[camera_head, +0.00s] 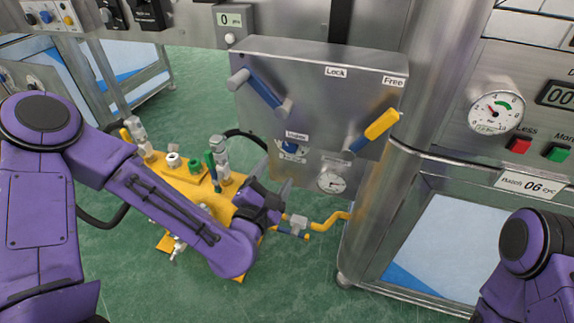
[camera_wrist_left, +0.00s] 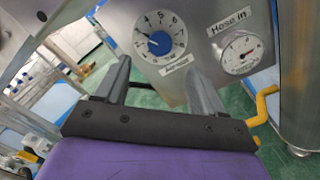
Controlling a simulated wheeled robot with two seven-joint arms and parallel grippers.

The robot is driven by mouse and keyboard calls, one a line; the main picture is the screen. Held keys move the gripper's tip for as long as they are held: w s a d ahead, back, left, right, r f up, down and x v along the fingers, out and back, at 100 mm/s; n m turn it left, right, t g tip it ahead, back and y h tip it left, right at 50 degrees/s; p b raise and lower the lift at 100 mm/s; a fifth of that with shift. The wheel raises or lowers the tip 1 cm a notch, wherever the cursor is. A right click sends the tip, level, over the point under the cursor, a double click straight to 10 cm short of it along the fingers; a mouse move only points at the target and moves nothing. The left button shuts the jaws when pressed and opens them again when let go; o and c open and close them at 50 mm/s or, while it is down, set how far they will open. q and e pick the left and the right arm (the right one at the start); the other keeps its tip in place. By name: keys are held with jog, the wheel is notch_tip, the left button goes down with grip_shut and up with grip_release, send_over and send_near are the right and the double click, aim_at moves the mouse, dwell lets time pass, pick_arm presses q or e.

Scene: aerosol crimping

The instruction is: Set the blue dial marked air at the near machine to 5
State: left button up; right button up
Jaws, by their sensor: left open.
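The blue dial (camera_head: 290,148) sits low on the front of the near grey machine. In the left wrist view the dial (camera_wrist_left: 159,43) is a blue knob on a round white scale, with 4, 5, 6 and 7 legible along its top and right. A light mark on the knob seems to point left of the 5; its exact reading is unclear. My left gripper (camera_head: 284,190) is below the dial in the head view. In the left wrist view its two fingers (camera_wrist_left: 157,66) are apart, empty and pointed toward the dial, without visible contact. My right gripper is out of view.
A "Hose in" gauge (camera_wrist_left: 241,52) is right of the dial. A yellow fixture (camera_head: 190,185) with several fittings stands left of the machine, and a yellow pipe (camera_head: 330,222) runs below.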

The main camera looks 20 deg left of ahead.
aim_at(290, 147)
pick_arm(q)
jog(key=w+b, duration=0.1)
jog(key=w, duration=0.8)
jog(key=shift+w+d, duration=0.15)
jog(key=shift+w, duration=0.1)
jog(key=c, duration=1.1)
